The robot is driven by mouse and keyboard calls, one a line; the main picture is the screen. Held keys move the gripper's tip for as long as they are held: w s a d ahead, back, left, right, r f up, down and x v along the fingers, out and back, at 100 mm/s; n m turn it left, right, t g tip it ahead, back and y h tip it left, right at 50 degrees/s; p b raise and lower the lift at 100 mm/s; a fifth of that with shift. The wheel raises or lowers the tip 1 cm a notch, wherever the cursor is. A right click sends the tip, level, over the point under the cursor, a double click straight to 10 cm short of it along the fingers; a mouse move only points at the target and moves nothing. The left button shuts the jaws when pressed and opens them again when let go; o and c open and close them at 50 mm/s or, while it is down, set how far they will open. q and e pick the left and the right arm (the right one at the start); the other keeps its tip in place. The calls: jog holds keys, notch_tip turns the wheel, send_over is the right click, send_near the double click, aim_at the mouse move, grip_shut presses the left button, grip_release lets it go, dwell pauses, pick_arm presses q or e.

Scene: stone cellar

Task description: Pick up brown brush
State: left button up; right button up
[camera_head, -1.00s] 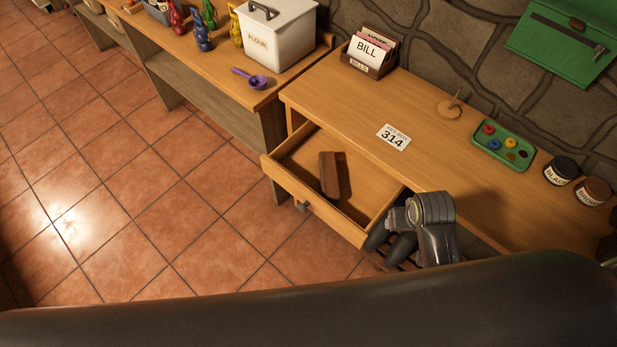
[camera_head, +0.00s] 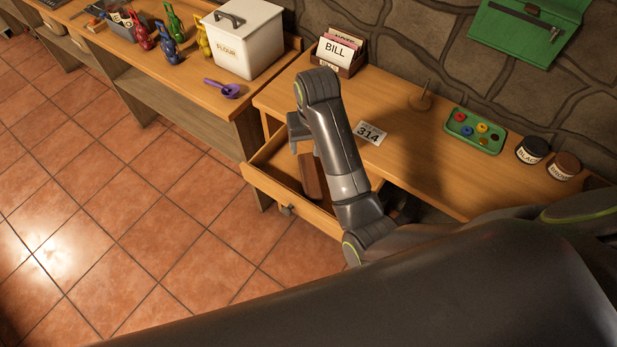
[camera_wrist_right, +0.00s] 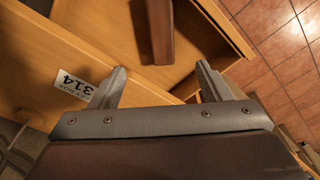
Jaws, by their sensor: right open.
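The brown brush (camera_head: 310,178) lies in the open wooden drawer (camera_head: 262,184), partly hidden by my right arm in the head view. In the right wrist view the brush (camera_wrist_right: 160,30) shows at the top, beyond the fingertips and roughly between their lines. My right gripper (camera_head: 296,135) is above the drawer, over its back part, and shows only in part in the head view. In the right wrist view its two fingers (camera_wrist_right: 160,82) are spread apart with nothing between them. The gripper is apart from the brush. My left gripper is not in view.
The desk top carries a 314 card (camera_head: 369,133), a bill box (camera_head: 339,52), a paint tray (camera_head: 474,132), a spike holder (camera_head: 421,98) and two jars (camera_head: 532,150). A flour bin (camera_head: 243,38) and purple scoop (camera_head: 222,88) stand on the left bench. The tiled floor is clear.

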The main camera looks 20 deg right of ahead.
jog(key=f, duration=0.1)
jog(key=b, duration=0.1)
send_over(310, 175)
jog(key=f, duration=1)
jog(key=shift+s+d+f, duration=0.2)
jog(key=shift+s+f, duration=0.05)
jog(key=shift+w+a+f, duration=0.1)
jog(key=shift+f, duration=1)
jog(key=shift+w+a+f, duration=0.1)
jog(key=shift+f, duration=1)
jog(key=shift+w+f, duration=0.1)
jog(key=shift+f, duration=0.6)
jog(key=c, duration=1.1)
